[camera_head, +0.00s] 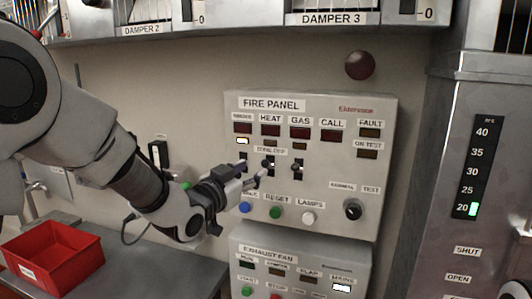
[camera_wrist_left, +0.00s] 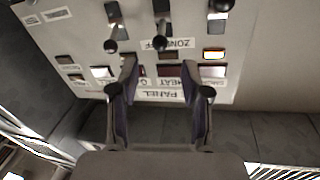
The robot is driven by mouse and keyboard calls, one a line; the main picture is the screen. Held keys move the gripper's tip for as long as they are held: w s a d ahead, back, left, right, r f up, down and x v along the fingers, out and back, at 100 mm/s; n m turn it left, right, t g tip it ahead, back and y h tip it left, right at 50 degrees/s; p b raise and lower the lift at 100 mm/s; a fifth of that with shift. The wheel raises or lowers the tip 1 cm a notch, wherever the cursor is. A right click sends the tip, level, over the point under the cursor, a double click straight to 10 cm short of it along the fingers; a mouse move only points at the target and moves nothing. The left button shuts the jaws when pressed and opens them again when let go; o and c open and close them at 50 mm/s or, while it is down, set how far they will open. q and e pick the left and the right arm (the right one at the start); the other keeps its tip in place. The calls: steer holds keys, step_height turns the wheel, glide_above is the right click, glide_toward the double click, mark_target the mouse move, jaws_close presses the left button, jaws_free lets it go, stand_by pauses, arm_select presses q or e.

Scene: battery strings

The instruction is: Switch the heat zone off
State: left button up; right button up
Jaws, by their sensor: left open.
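The fire panel (camera_head: 312,180) is on the wall, with a zone-off row of three levers. The heat lever (camera_head: 266,163) is the middle one; its knob sits at the upper end of its slot. It also shows in the upside-down left wrist view (camera_wrist_left: 164,43). The gas lever (camera_wrist_left: 111,45) is up too. The smoke lever (camera_wrist_left: 219,6) appears down, and a yellow lamp (camera_head: 243,141) glows above it. My left gripper (camera_head: 255,178) is open in front of the panel, its fingertips (camera_wrist_left: 159,68) on either side of the heat lever's line. Contact cannot be told. My right gripper is out of view.
Blue, green and white buttons (camera_head: 276,213) and a rotary knob (camera_head: 353,209) sit below the levers. An exhaust fan panel (camera_head: 300,258) is underneath. A red bin (camera_head: 55,260) stands on the bench at left. A metal cabinet with a gauge (camera_head: 475,165) is at right.

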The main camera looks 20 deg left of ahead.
mark_target(263, 166)
arm_select(q)
steer(key=p+x, duration=0.1)
steer(key=x, duration=0.2)
steer(key=p+x, duration=0.2)
steer(key=x, duration=0.2)
steer(key=shift+w+d+f, duration=0.1)
steer(key=shift+w+f, duration=0.1)
steer(key=shift+w, duration=0.05)
steer(key=shift+s, duration=0.1)
steer(key=shift+c, duration=0.7)
steer(key=shift+f, duration=0.1)
jaws_close()
